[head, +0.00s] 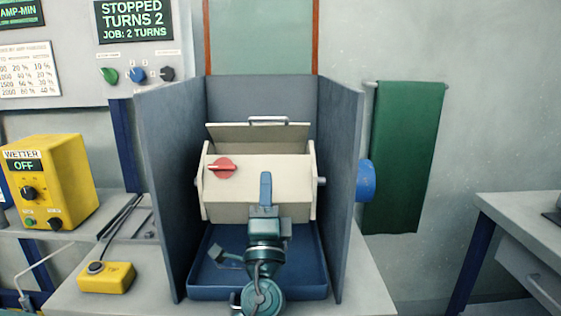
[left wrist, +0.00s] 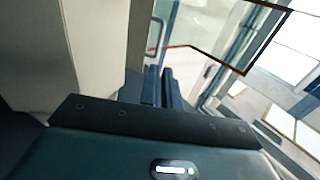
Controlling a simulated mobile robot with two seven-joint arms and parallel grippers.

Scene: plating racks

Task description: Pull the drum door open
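The cream drum (head: 240,190) sits inside a grey-blue enclosure, above a blue tray. A red knob (head: 222,168) is on its upper left front. The door panel (head: 240,133) stands raised and tilted at the drum's top, with a pale bar handle (head: 268,120) at its upper edge. My left gripper (head: 265,175) is in front of the drum, below the handle and apart from it. In the left wrist view, its fingers (left wrist: 160,85) are close together with nothing visible between them. The handle (left wrist: 155,37) shows beyond them. My right gripper is not in view.
Enclosure walls (head: 172,190) stand close on both sides of the drum. The blue tray (head: 205,291) lies below. A yellow wetter box (head: 75,175) and yellow switch box (head: 106,278) stand left. A green cloth (head: 405,155) hangs right. Another table (head: 525,215) is far right.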

